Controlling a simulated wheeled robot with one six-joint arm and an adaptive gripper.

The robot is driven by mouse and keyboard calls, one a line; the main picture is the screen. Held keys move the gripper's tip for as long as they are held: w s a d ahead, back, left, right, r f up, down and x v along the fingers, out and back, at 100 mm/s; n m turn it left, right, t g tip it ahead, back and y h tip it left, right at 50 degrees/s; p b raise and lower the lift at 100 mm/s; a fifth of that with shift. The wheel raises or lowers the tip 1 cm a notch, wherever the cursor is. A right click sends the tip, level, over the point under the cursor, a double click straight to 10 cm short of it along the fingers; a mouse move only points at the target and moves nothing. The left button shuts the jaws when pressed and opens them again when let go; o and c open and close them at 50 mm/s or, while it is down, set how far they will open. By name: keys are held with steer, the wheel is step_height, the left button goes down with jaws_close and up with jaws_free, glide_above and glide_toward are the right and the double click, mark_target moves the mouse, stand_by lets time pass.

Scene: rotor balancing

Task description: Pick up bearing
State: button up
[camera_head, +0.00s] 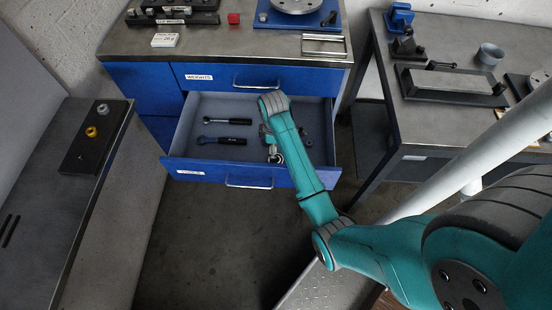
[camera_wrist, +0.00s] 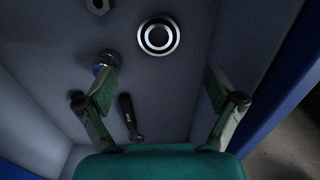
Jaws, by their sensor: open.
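The bearing (camera_wrist: 146,38), a round ring with a bright metal rim and a dark inner band, lies on the floor of the open drawer in the wrist view. My gripper (camera_wrist: 160,88) is open and empty, its two fingers spread wide. The bearing appears ahead of the fingertips, centred between them sideways, and apart from them. In the head view my arm reaches down into the open drawer (camera_head: 205,172); a shiny ring shape shows by the arm's end there, partly crowded by my gripper (camera_head: 268,135).
Two dark-handled tools (camera_head: 225,120) lie in the drawer's left part. In the wrist view a round-headed metal part (camera_wrist: 107,58) sits by the left finger, a dark tool (camera_wrist: 130,117) lies between the fingers, and a nut-like part (camera_wrist: 98,6) is at the top. Drawer walls flank the gripper.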

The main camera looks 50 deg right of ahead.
steer(key=shift+s+d+f, duration=0.1)
steer(key=shift+f, duration=1.9)
steer(key=shift+d+f, duration=0.1)
steer(key=shift+f, duration=1.9)
steer(key=c, duration=1.4)
steer(key=shift+r, duration=0.1)
